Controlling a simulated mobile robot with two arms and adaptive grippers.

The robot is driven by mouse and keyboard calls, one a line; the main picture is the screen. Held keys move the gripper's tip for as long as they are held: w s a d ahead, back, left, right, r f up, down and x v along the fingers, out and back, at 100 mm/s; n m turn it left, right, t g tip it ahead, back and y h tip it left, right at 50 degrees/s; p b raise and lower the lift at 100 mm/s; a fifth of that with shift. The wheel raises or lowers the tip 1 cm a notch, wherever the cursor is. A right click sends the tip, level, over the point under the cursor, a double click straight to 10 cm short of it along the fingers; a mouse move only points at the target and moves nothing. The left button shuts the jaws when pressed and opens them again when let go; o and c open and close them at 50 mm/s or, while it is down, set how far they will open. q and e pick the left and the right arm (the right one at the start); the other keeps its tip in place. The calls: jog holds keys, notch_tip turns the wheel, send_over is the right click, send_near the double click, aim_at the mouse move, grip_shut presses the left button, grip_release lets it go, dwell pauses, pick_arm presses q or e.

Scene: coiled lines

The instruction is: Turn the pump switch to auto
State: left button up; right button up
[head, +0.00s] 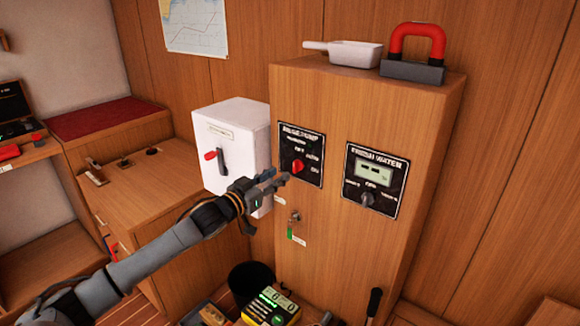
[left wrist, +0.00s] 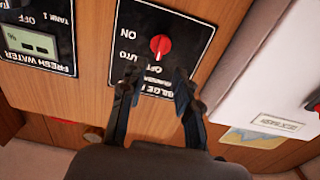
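The bilge pump panel (head: 314,143) is a black plate on the front of the wooden cabinet, with a red rotary switch (head: 298,166). In the left wrist view the panel (left wrist: 193,32) appears upside down. Its red switch (left wrist: 160,46) has a pale mark that seems to point toward OFF; AUTO and ON are printed around one side. My left gripper (head: 283,176) is just in front of the panel, beside the switch in the head view. Its fingers (left wrist: 155,84) are apart and empty, with the switch beyond their tips. My right gripper is not in view.
A fresh water panel (head: 376,181) is right of the pump panel. A white box (head: 232,120) with a red-tipped lever stands left. A key (head: 294,216) with a green tag hangs below. A white scoop (head: 345,52) and red-handled tool (head: 415,55) lie on top.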

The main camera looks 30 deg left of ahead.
aim_at(294, 165)
pick_arm(q)
jog(key=w, duration=0.4)
jog(key=w+p, duration=0.1)
jog(key=w, duration=0.1)
jog(key=shift+w+d, duration=0.25)
jog(key=shift+d, duration=0.1)
grip_shut()
